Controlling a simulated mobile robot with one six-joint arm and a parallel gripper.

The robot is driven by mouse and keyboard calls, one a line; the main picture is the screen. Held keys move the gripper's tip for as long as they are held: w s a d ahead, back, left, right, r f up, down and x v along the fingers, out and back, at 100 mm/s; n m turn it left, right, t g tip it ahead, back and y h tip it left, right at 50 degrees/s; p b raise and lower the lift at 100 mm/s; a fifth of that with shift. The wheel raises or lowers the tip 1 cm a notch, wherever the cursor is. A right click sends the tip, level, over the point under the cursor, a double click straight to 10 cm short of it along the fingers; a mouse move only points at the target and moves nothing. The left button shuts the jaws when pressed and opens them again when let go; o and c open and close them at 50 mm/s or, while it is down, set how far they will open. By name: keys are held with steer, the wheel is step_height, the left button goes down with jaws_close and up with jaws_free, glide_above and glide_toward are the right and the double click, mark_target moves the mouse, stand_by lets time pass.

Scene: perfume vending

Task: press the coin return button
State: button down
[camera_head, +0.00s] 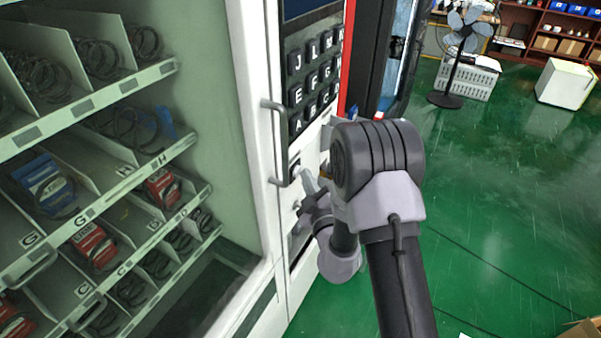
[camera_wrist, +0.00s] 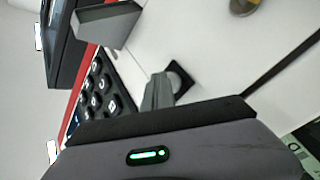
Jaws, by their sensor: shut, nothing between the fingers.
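The coin return button looks to be the round grey button (camera_wrist: 176,82) in a black square surround on the white panel in the wrist view. In the head view, a pale button in a dark surround (camera_head: 294,168) sits below the letter keypad, partly crowded by my gripper. My gripper (camera_head: 309,178) is shut and empty, pointing at the machine's front panel. In the wrist view its closed fingertips (camera_wrist: 160,82) are just left of the button and overlap its surround. I cannot tell whether they touch it.
The vending machine's black keypad (camera_head: 314,80) is above my gripper, and a metal handle (camera_head: 277,140) stands out at its left. A grey block (camera_wrist: 106,24) juts from the panel in the wrist view. A fan (camera_head: 462,50) stands behind; the green floor (camera_head: 520,190) at right is mostly clear.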

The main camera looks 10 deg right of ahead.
steer(key=shift+s+d, duration=0.5)
steer(key=shift+d, duration=0.15)
steer(key=s+d, duration=0.1)
steer(key=d, duration=0.1)
steer(key=s+d+b, duration=0.1)
steer(key=s+d, duration=0.1)
